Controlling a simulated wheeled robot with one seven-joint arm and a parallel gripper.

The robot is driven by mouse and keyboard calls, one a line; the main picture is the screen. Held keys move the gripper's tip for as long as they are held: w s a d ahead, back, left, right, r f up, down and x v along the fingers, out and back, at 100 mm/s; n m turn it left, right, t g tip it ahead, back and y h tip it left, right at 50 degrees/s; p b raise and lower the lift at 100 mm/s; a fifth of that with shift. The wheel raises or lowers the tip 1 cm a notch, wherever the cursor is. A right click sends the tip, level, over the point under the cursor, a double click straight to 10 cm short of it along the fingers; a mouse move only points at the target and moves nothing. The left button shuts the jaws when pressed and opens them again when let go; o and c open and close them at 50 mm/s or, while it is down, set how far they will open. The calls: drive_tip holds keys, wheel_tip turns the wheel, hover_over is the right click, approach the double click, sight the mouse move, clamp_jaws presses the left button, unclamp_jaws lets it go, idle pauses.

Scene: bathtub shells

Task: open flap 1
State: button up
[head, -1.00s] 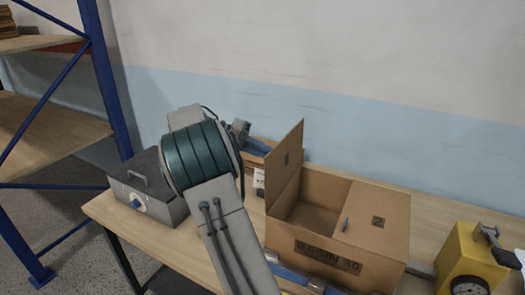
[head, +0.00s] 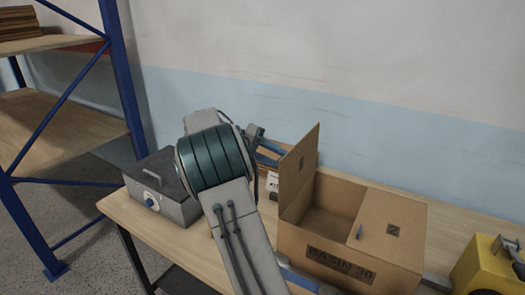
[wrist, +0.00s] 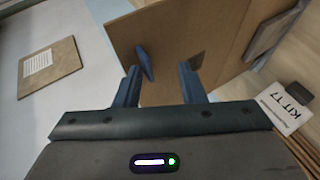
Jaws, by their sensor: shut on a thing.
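The cardboard box (head: 340,262), marked BASIN 30, stands on the bench. My gripper (head: 268,152) is at the outer side of flap 1, partly hidden by my arm. In the wrist view its blue fingers (wrist: 158,85) are at flap 1; the exact contact is unclear.
A grey metal case (head: 165,195) with a handle stands at the bench's left. A yellow device (head: 480,265) stands right of the box. A white KIT 17 card (wrist: 285,108) lies near the gripper. A blue-posted shelf (head: 120,90) stands left; a wall is behind.

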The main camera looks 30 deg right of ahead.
drive_tip(key=v, duration=1.3)
drive_tip(key=shift+a, duration=0.3)
drive_tip(key=shift+d+r, duration=0.1)
drive_tip(key=s+d+n+t+y, duration=0.1)
drive_tip(key=s+n+t+y, duration=0.35)
drive_tip(key=s, duration=0.55)
drive_tip(key=s+a+f+n+t+y, duration=0.1)
drive_tip(key=s+a+f+t+y, duration=0.1)
drive_tip(key=s, duration=0.5)
drive_tip(key=s+a+f+n+t+y, duration=0.2)
drive_tip(key=s+a+f, duration=0.3)
drive_tip(key=s+a, duration=0.1)
drive_tip(key=s+a+f+n+t+y, duration=0.1)
drive_tip(key=s+a+f+t+y, duration=0.1)
drive_tip(key=s, duration=0.6)
drive_tip(key=a+f, duration=0.1)
drive_tip(key=a, duration=0.1)
drive_tip(key=shift+s+a+f+n, duration=0.25)
drive_tip(key=shift+f+n, duration=0.1)
drive_tip(key=shift+f, duration=0.05)
drive_tip(key=shift+t, duration=0.25)
